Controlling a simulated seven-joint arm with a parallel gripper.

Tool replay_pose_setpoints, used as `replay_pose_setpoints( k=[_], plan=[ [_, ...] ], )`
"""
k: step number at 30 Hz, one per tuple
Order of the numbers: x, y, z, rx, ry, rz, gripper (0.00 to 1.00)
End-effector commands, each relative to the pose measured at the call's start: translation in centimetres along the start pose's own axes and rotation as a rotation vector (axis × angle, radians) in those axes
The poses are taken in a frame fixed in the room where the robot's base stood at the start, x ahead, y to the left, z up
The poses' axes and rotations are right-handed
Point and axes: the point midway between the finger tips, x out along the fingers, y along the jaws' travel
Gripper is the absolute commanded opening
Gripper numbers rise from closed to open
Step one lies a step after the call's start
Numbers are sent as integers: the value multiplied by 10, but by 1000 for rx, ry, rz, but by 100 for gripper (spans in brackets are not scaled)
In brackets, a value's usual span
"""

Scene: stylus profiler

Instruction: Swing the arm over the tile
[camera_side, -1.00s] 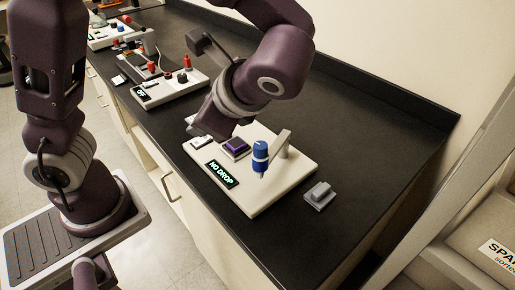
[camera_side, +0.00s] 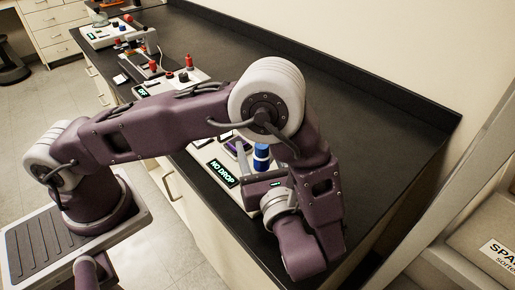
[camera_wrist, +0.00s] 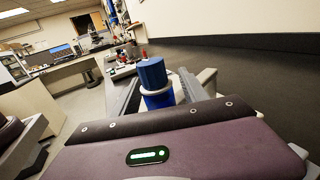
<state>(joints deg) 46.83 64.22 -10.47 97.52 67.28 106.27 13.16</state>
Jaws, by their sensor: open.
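The profiler's blue stylus head (camera_side: 262,157) stands over the white base with the "NO DROP" display (camera_side: 222,173). In the wrist view the blue head (camera_wrist: 152,75) shows upright, between my two fingers, with a white band below its blue top. My gripper (camera_wrist: 160,88) is open; I cannot tell whether a finger touches the head. In the side view my wrist is low at the front right of the profiler and hides much of it, including most of the swing arm. A little of the purple tile (camera_side: 240,147) shows left of the head; the stylus tip is hidden.
Another white instrument with an "OFF" display (camera_side: 142,91) and red knobs stands further left along the black bench (camera_side: 360,115). A wall edge runs behind the bench. A shelf with a labelled box (camera_side: 497,252) is at the right. The bench's back right is clear.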

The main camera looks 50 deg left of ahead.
Motion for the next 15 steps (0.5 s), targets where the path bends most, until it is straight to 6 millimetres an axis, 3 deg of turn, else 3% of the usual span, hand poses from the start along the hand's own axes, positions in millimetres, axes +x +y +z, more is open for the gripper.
replay_pose_setpoints(
  k=[6,13,15],
  plan=[
    [1,0,0,-1,1,0,50],
    [0,0,0,-1,0,1,5],
    [0,0,0,-1,0,1,0]
  ],
)
